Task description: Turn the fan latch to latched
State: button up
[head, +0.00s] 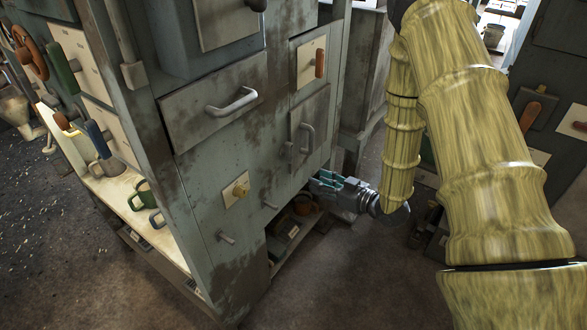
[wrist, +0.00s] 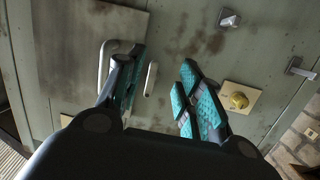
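A small pale lever, which looks like the latch, shows in the wrist view (wrist: 151,77). It sits on the grey-green cabinet face beside the bar handle (wrist: 104,66) of a panel door. It appears between my open fingertips in that picture, with no visible contact; the depth gap is hard to judge. In the head view the small lever (head: 289,148) is left of the door's handle (head: 307,136). No label is readable, so I cannot confirm it is the fan latch. My gripper (head: 326,183) is open and empty, near the cabinet's right lower side; its teal-padded fingers (wrist: 162,62) spread in the wrist view.
A yellow knob on a cream plate (head: 237,190) sits on the cabinet face, with small grey handles (head: 227,238) below it. A drawer handle (head: 232,102) projects above. A shelf with mugs (head: 142,196) stands at left.

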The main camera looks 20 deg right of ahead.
aim_at(292, 154)
notch_tip(292, 154, up, 4)
jog(key=w+r+n+y, duration=0.1)
jog(key=w+n+y, duration=0.1)
jog(key=y, duration=0.1)
jog(key=shift+t, duration=0.3)
jog(key=x, duration=0.9)
jog(key=shift+w+f, duration=0.35)
jog(key=shift+f, duration=0.05)
grip_shut()
